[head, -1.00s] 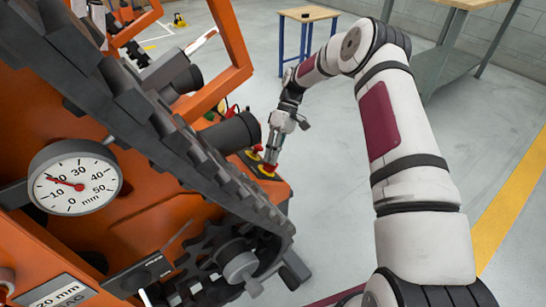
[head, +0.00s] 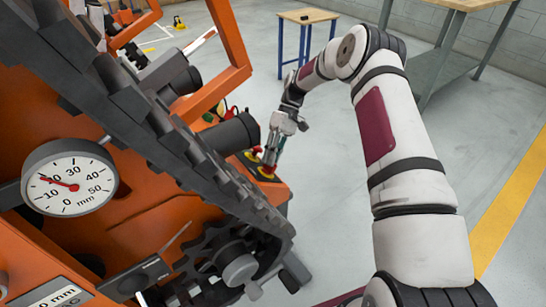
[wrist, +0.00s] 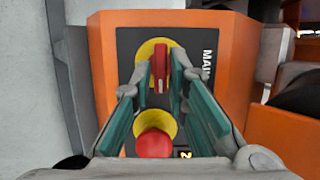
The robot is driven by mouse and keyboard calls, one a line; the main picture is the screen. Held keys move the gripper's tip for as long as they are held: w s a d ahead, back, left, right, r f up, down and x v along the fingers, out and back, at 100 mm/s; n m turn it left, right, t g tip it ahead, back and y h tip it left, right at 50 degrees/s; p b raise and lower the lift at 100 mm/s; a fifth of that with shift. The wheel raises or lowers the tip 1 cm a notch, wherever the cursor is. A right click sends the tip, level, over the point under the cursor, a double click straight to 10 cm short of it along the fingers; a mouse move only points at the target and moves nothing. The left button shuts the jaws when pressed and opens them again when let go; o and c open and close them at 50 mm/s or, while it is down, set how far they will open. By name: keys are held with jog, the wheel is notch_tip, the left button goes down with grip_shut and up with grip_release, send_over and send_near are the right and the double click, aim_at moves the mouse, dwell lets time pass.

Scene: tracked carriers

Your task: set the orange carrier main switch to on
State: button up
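The orange carrier's main switch (wrist: 160,68) is a red handle on a yellow disc, on a dark plate lettered "MAI…". In the wrist view its handle stands upright, with a pale mark near its lower end. My gripper (wrist: 160,75) has its teal-padded fingers on either side of the handle, with small gaps visible. In the head view my gripper (head: 269,165) points down at the control box on the carrier's corner. A red mushroom button (wrist: 153,144) on a yellow base sits below the switch in the wrist view. The on and off markings are not readable.
The orange carrier (head: 125,215) fills the left, with a dark track (head: 150,130) beside the control box. A dial gauge (head: 70,178) marked in mm is in front. Grey floor (head: 310,210) is clear to the right. A small table (head: 307,17) stands behind.

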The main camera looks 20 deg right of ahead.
jog(key=shift+o, duration=0.5)
jog(key=v, duration=1.2)
jog(key=shift+r, duration=0.1)
